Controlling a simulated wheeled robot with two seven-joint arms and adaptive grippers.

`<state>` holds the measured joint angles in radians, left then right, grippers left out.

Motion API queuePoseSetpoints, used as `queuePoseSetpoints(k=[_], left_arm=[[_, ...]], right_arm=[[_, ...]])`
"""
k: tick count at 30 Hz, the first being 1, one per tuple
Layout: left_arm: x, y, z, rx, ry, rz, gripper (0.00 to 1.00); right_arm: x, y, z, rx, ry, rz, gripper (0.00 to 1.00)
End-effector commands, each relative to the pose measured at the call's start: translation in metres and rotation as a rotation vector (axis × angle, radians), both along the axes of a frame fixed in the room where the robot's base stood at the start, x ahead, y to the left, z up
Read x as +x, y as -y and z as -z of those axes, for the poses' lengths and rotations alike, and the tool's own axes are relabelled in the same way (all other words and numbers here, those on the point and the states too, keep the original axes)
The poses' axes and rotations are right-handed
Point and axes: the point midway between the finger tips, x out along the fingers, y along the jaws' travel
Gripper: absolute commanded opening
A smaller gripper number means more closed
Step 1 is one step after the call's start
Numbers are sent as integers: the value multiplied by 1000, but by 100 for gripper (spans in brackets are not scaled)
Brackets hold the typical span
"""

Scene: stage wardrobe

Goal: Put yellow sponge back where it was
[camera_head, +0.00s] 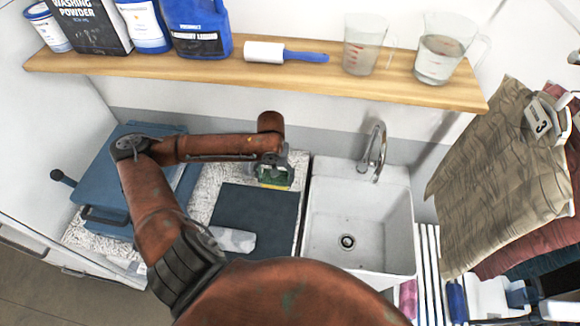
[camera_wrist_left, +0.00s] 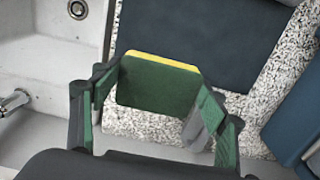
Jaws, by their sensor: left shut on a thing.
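The yellow sponge (camera_wrist_left: 158,82) has a dark green face and a thin yellow edge in the left wrist view. My left gripper (camera_wrist_left: 157,96) is shut on it, with one green-padded finger at each side. In the head view, the left gripper (camera_head: 272,168) holds the sponge (camera_head: 273,183) over the back of the speckled counter (camera_head: 205,196), behind the dark mat (camera_head: 254,217). I cannot tell whether the sponge touches the counter. My right gripper is not in view.
The white sink (camera_head: 357,222) and tap (camera_head: 375,150) are right of the mat. A blue press-like machine (camera_head: 112,172) stands left. A wooden shelf (camera_head: 330,80) with bottles, a lint roller (camera_head: 290,54) and jugs hangs above. Garments (camera_head: 495,175) hang at right.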

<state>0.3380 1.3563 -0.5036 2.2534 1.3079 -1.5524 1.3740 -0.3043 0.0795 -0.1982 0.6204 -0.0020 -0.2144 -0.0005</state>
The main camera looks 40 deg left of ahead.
Motion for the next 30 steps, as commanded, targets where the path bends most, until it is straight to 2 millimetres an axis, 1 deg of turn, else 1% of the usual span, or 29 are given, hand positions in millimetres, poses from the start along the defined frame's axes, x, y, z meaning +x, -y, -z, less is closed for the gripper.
queuePoseSetpoints(k=[1, 3, 9, 12, 15, 18, 26, 30], left_arm=[[13, -3, 5, -3, 1, -5, 48], [30, -10, 12, -3, 1, -4, 48], [74, -28, 34, -1, 0, -2, 48], [87, -35, 55, -1, -4, -2, 48], [100, -40, 70, -1, -3, 0, 48], [108, -43, 81, 0, -1, 0, 48], [118, -48, 95, 0, -2, 1, 48], [116, -47, 115, 1, -3, 3, 48]], right_arm=[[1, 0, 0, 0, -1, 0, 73], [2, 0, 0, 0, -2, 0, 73], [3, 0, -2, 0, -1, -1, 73], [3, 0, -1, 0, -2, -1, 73], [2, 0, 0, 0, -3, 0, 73], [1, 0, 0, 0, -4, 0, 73], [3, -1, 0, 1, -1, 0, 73], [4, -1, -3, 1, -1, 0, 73]])
